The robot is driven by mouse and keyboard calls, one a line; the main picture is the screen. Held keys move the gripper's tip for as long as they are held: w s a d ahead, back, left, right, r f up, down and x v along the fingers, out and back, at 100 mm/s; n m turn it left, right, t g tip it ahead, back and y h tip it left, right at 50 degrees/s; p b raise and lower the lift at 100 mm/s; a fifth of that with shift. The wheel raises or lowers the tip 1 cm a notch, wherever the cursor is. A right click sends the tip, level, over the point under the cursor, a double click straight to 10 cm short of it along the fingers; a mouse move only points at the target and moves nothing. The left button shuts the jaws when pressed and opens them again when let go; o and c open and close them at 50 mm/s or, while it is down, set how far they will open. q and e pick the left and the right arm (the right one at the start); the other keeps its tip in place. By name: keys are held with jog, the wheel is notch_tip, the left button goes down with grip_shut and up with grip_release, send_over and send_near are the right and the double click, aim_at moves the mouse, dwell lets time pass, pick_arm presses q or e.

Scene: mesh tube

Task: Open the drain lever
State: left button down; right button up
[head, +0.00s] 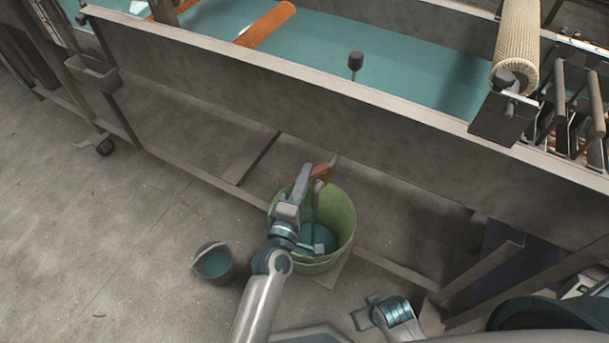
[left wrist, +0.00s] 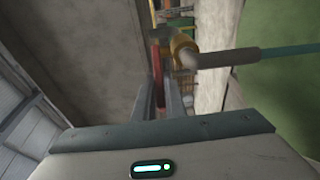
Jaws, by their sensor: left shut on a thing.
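The red drain lever (head: 323,171) shows in the head view at the foot of the long trough, above the green bucket. In the left wrist view the red lever (left wrist: 157,75) stands upright beside a brass valve (left wrist: 183,50), with a dark pipe running off to the right. My left gripper (head: 305,172) reaches over the bucket and is shut on the red lever; in the left wrist view its fingers (left wrist: 158,100) are on either side of it. My right gripper (head: 368,313) is low at the bottom of the head view, partly hidden, its jaws unclear.
The green bucket (head: 342,218) stands under the valve with blue-green liquid inside. The long trough (head: 180,64) holds blue-green liquid and runs across above.

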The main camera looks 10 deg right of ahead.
pick_arm(q)
jog(key=c, duration=1.8)
grip_release()
jog(key=shift+s, duration=0.1)
